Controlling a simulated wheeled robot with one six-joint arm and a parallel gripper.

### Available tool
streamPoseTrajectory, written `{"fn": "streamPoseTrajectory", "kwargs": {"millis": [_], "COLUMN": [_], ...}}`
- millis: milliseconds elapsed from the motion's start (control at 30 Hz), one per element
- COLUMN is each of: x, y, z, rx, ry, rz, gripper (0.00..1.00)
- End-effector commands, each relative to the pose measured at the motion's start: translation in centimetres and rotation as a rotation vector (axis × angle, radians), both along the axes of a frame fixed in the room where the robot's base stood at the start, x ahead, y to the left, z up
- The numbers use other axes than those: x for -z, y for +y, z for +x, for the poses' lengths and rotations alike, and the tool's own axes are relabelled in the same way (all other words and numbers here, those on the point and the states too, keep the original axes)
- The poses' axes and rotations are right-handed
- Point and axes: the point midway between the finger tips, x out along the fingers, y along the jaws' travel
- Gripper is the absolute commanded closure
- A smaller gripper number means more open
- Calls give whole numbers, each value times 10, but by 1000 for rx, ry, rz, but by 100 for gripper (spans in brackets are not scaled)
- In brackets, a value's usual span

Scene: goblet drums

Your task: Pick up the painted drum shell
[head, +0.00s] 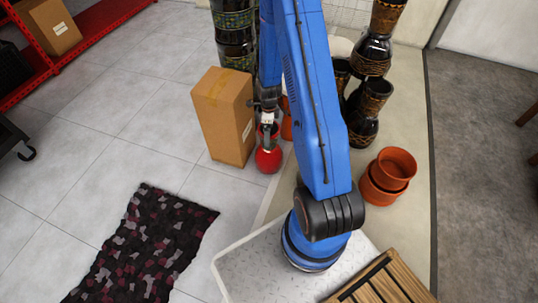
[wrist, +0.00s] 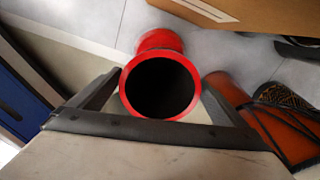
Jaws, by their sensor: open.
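The painted drum shell (wrist: 160,110) is a red goblet shape with a dark hollow mouth. In the wrist view its mouth faces the camera and its narrower red body shows behind. In the head view the red shell (head: 268,159) stands on the floor beside the cardboard box, partly covered by my gripper (head: 268,127) above it. In the wrist view my gripper (wrist: 161,83) is open, with one finger on each side of the shell's rim. Small or no gaps show there; I cannot tell whether the fingers touch it.
A cardboard box (head: 223,115) stands close left of the shell. An orange drum (wrist: 262,125) with dark ropes is close on the right in the wrist view. Dark drums (head: 374,60) and terracotta pots (head: 393,168) stand to the right.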

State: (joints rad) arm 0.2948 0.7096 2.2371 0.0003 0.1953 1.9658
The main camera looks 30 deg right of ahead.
Motion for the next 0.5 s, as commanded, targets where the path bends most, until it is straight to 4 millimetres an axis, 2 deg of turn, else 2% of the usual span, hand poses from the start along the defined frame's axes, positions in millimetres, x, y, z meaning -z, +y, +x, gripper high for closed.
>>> {"fn": "streamPoseTrajectory", "kwargs": {"millis": [233, 267, 500], "x": [3, 3, 2], "y": [0, 0, 0], "z": [0, 0, 0], "rx": [0, 0, 0], "ry": [-1, -1, -1], "rz": [-1, -1, -1], "gripper": [3, 8, 66]}}
